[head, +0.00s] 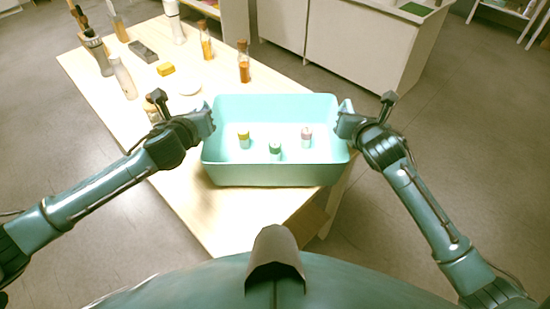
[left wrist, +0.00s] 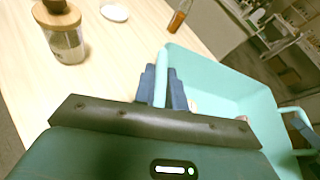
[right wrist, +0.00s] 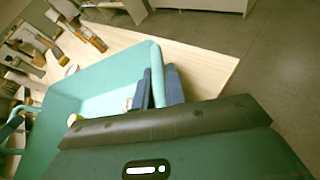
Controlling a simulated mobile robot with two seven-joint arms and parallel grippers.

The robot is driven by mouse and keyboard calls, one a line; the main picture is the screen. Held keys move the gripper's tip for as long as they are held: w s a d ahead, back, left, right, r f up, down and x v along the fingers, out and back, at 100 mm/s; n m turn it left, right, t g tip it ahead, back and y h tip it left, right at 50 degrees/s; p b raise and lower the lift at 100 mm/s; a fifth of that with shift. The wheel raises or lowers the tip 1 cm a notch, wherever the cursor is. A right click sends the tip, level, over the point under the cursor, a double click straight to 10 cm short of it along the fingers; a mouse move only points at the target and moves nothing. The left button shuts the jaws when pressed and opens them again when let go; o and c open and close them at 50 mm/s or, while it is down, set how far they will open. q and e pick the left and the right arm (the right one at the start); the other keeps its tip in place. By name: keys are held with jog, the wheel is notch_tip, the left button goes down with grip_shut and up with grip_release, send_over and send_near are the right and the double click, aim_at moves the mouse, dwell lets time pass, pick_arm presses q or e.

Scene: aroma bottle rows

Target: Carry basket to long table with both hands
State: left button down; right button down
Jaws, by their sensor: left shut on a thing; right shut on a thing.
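A light teal basket (head: 275,174) is at the near right end of a pale wooden table (head: 130,115). I cannot tell whether it rests on the table or hangs just above it. Inside stand three small bottles, with a yellow cap (head: 243,139), a green cap (head: 275,150) and a pink cap (head: 306,138). My left gripper (head: 207,122) is shut on the basket's left wall; the left wrist view shows its fingers (left wrist: 162,88) around the rim. My right gripper (head: 345,122) is shut on the right wall, with its fingers (right wrist: 160,86) on either side of the rim.
A jar with a wooden lid (left wrist: 62,35) stands left of the basket. Amber bottles (head: 244,62), a white dish (head: 188,86), a yellow block (head: 165,69) and other items stand farther back. A white cabinet (head: 350,40) is behind. The floor (head: 450,130) at right is clear.

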pick_arm(q)
jog(key=shift+a+f, duration=0.1)
jog(key=shift+f, duration=0.35)
pick_arm(e)
jog(key=shift+d+f, duration=0.1)
jog(key=shift+f, duration=0.4)
pick_arm(q)
jog(key=c, duration=1.5)
grip_release()
pick_arm(e)
jog(key=c, duration=1.5)
grip_release()
jog(key=shift+r, duration=0.1)
pick_arm(q)
jog(key=shift+o, duration=0.2)
jog(key=shift+r, duration=0.1)
pick_arm(e)
jog(key=shift+o, duration=0.2)
pick_arm(q)
jog(key=v, duration=1.2)
pick_arm(e)
jog(key=a+v, duration=0.1)
jog(key=v, duration=1.1)
jog(key=shift+d, duration=0.4)
